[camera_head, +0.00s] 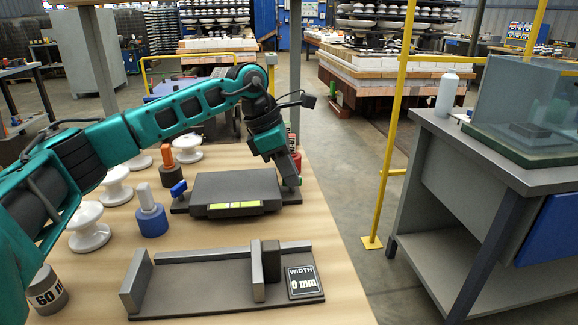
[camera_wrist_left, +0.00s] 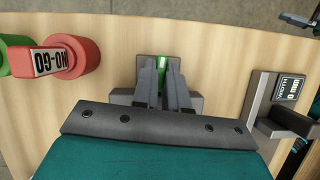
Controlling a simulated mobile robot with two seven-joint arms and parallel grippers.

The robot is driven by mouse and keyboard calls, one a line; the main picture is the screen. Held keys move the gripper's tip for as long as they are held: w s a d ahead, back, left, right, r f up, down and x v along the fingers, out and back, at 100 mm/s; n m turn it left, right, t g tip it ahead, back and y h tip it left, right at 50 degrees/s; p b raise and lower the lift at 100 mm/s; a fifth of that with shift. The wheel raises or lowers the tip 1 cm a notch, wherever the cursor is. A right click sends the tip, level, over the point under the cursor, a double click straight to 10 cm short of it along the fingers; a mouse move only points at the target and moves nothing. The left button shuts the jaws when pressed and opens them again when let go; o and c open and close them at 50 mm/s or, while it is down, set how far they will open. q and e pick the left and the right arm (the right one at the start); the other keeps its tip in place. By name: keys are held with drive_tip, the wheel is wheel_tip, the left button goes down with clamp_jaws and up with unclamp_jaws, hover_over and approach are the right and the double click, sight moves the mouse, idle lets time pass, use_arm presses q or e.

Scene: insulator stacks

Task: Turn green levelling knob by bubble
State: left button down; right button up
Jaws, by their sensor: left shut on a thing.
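The levelling device is a dark grey plate (camera_head: 235,187) on a base, with a yellow-green bubble vial strip (camera_head: 233,206) along its front edge. A blue knob (camera_head: 178,188) stands at its left end. My left gripper (camera_head: 291,180) is at the right end of the device, pointing down. In the left wrist view the green knob (camera_wrist_left: 161,63) shows between the two fingertips, and the left gripper (camera_wrist_left: 162,78) is shut on it. In the head view the gripper hides the green knob. The bubble's position is too small to tell.
A width gauge (camera_head: 220,285) reading 0 mm lies in front of the device. Several white insulators (camera_head: 88,228) and a blue-based post (camera_head: 152,212) stand to the left. A red NO-GO gauge (camera_wrist_left: 75,57) is close to the gripper. A yellow rail (camera_head: 392,130) stands beyond the table.

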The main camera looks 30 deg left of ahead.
use_arm(q)
drive_tip(key=shift+r+m+g+p, duration=0.25)
drive_tip(key=shift+m+g+p, duration=0.25)
drive_tip(key=shift+m+p, duration=0.7)
drive_tip(key=shift+w+m+g+h+p, duration=0.1)
drive_tip(key=shift+m+g+h+p, duration=0.2)
drive_tip(key=shift+m+p, duration=0.4)
drive_tip(key=m, duration=0.2)
drive_tip(key=shift+w+f+m+g+p, duration=0.1)
drive_tip(key=shift+f+m+g+p, duration=0.05)
drive_tip(key=shift+m+g+p, duration=0.5)
drive_tip(key=shift+m+g, duration=0.25)
drive_tip(key=shift+m, duration=0.5)
use_arm(e)
drive_tip(key=shift+s+d+r, duration=0.1)
drive_tip(key=shift+d+r, duration=0.05)
drive_tip(key=shift+r, duration=0.45)
drive_tip(key=shift+s+d+r, duration=0.15)
drive_tip(key=shift+r, duration=0.45)
drive_tip(key=shift+s+d+r, duration=0.1)
drive_tip(key=shift+d+r, duration=0.05)
drive_tip(key=shift+r, duration=0.45)
use_arm(q)
drive_tip(key=shift+f, duration=0.1)
drive_tip(key=c, duration=1.2)
unclamp_jaws()
drive_tip(key=shift+o, duration=0.2)
